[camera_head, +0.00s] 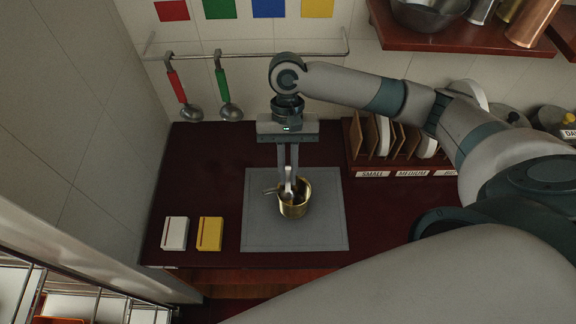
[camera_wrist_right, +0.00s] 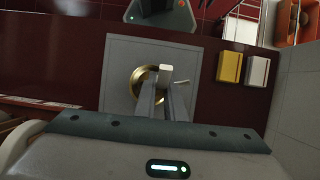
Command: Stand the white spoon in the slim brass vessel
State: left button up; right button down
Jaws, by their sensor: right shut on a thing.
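The brass vessel (camera_head: 297,210) stands upright on a grey mat (camera_head: 262,228), with a short handle pointing left. In the right wrist view the vessel (camera_wrist_right: 137,84) shows as a round brass rim, partly hidden by the fingers. My right gripper (camera_head: 288,172) points down over the vessel and is shut on the pale spoon (camera_head: 288,187). The spoon is roughly upright, its lower part at the vessel's mouth; how deep it sits I cannot tell. In the right wrist view my right gripper (camera_wrist_right: 165,92) covers part of the opening. My left gripper is not in view.
A white box (camera_head: 174,233) and a yellow box (camera_head: 210,233) lie left of the mat. A labelled rack (camera_head: 400,163) stands behind right. Ladles with red (camera_head: 177,86) and green (camera_head: 223,86) handles hang from the wall rail. A shelf (camera_head: 430,38) overhangs the upper right.

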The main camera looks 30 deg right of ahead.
aim_at(288, 181)
jog(key=shift+f, duration=1.5)
jog(key=c, duration=1.7)
grip_release()
jog(key=shift+c, duration=0.2)
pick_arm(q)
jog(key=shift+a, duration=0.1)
